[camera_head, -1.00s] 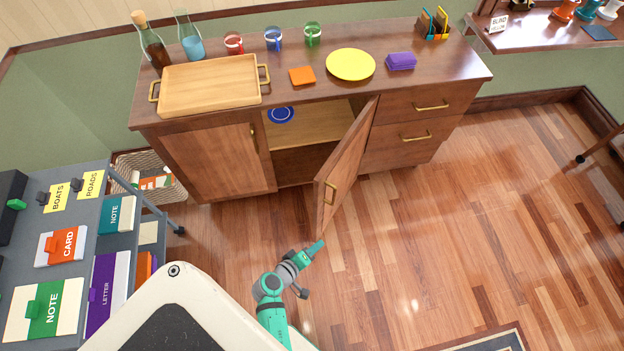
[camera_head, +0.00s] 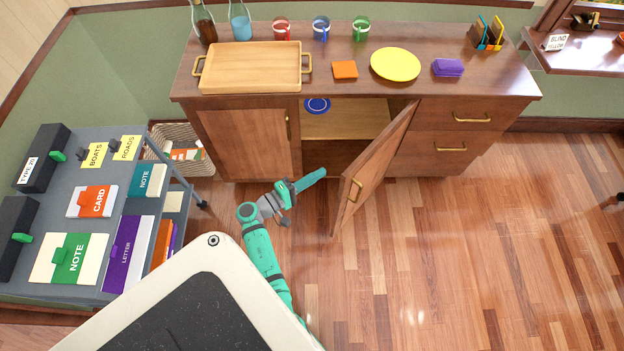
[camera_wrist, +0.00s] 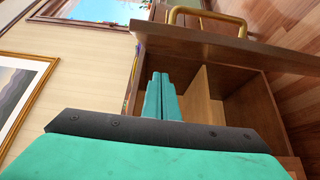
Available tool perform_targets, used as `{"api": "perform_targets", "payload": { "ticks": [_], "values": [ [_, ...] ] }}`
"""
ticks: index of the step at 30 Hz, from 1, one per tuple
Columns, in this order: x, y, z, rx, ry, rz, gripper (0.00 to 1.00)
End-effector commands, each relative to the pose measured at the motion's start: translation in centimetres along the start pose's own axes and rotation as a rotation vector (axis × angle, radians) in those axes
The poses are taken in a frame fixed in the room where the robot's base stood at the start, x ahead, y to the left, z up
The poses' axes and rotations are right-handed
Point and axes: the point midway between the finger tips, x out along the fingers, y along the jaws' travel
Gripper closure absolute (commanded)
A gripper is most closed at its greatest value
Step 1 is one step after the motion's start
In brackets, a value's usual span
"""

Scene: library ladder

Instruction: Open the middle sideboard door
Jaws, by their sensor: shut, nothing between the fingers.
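The middle door (camera_head: 376,165) of the wooden sideboard (camera_head: 440,98) stands ajar, swung out toward me, with its brass handle (camera_head: 355,190) on the outer face. My gripper (camera_head: 318,175) is shut and empty, to the left of the door's free edge, in front of the opening. In the wrist view, the shut fingers (camera_wrist: 162,98) point toward the open compartment, and the door (camera_wrist: 225,45) with its brass handle (camera_wrist: 205,18) crosses the top. Inside the compartment, a blue plate (camera_head: 317,105) lies on the shelf (camera_head: 350,122).
A tray (camera_head: 252,68), mugs, bottles and a yellow plate (camera_head: 395,64) stand on the sideboard top. A grey cart (camera_head: 110,205) with boxes is at the left, beside a wicker basket (camera_head: 180,140).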

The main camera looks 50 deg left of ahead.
Motion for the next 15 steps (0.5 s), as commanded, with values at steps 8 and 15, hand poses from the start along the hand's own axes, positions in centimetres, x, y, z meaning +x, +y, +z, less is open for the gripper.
{"api": "perform_targets", "payload": {
  "ticks": [8, 15],
  "values": [
    [5.2, 0.0, 0.0, 0.001, -0.002, -0.001, 1.00],
    [6.0, -0.1, 3.0, 0.000, 0.001, -0.002, 1.00]
  ]
}}
